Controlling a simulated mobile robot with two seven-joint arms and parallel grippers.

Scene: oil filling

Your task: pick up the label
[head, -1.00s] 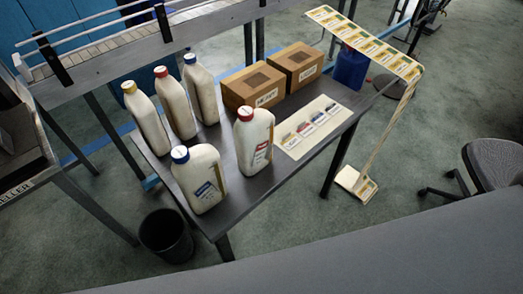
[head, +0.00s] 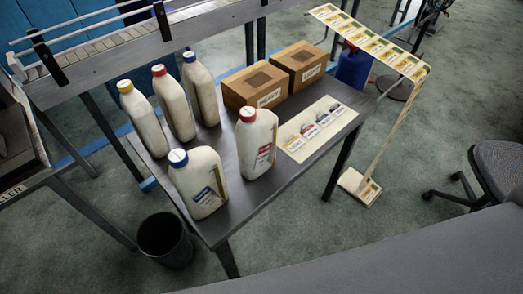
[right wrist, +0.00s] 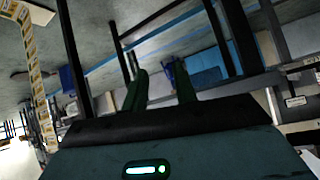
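A long strip of yellow-and-white labels (head: 370,40) runs across the far right end of the table and hangs down to a pale stack (head: 360,187) near the floor. A white card (head: 317,128) with several small coloured labels lies flat on the table's right part. In the right wrist view a label strip (right wrist: 36,75) shows at the left edge. My right gripper (right wrist: 160,78) shows two dark fingers apart, with nothing between them. It is away from the labels. Neither gripper shows in the head view.
Several white bottles (head: 200,185) with coloured caps stand on the dark table (head: 228,208). Two cardboard boxes (head: 255,87) sit behind the card. A black bin (head: 165,240), a chair (head: 497,165) and a conveyor (head: 110,45) surround the table.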

